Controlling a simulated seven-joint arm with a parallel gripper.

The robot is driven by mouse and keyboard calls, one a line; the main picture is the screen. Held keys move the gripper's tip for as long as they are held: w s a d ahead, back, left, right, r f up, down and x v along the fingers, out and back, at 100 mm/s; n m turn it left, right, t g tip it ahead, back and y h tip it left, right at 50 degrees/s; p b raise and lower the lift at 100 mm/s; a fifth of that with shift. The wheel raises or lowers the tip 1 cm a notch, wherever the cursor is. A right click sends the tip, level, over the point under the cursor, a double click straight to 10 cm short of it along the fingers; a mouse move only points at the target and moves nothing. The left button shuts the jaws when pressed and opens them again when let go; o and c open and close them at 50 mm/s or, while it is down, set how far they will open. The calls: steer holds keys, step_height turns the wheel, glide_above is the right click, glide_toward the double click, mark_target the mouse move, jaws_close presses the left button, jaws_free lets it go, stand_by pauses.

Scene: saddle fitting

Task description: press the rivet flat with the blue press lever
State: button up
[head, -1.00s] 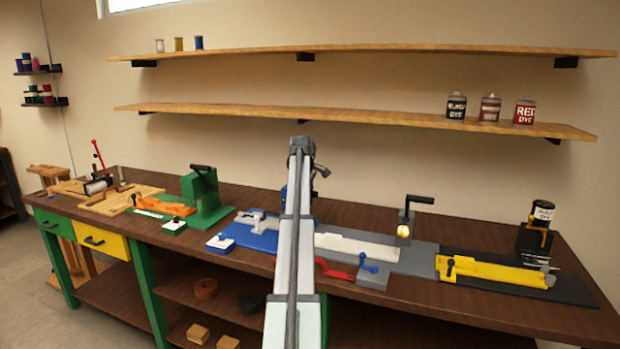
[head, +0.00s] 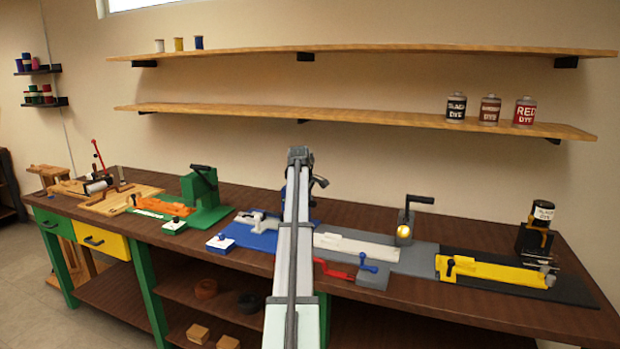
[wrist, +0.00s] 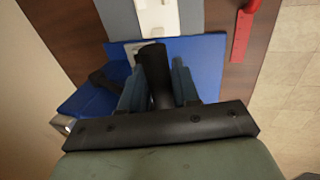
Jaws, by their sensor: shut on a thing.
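The blue press stands on a blue base (head: 238,234) at the middle of the bench, mostly hidden behind my arm in the head view. In the wrist view, the black grip of its lever (wrist: 154,72) lies between the blue-grey fingers of my gripper (wrist: 158,85), which is shut on it. The blue base (wrist: 197,62) shows beneath and beyond the fingers. A light grey holder (head: 262,222) sits on the base in the head view. I cannot make out the rivet.
The green press (head: 205,195) stands to the left. A grey station with a lamp (head: 404,232) and a yellow fixture (head: 490,271) stand to the right. A red handle (head: 333,270) lies near the front edge. Shelves (head: 350,112) hang behind.

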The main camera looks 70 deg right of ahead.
steer(key=shift+a+f, duration=0.25)
steer(key=shift+f, duration=0.3)
steer(key=shift+a+f, duration=0.2)
steer(key=shift+f, duration=0.4)
steer(key=shift+a+f, duration=0.15)
steer(key=shift+f, duration=0.4)
steer(key=shift+a+f, duration=0.15)
steer(key=shift+f, duration=0.45)
steer(key=shift+a+f, duration=0.15)
steer(key=shift+f, duration=1.55)
steer(key=shift+o, duration=0.6)
steer(key=shift+f, duration=0.35)
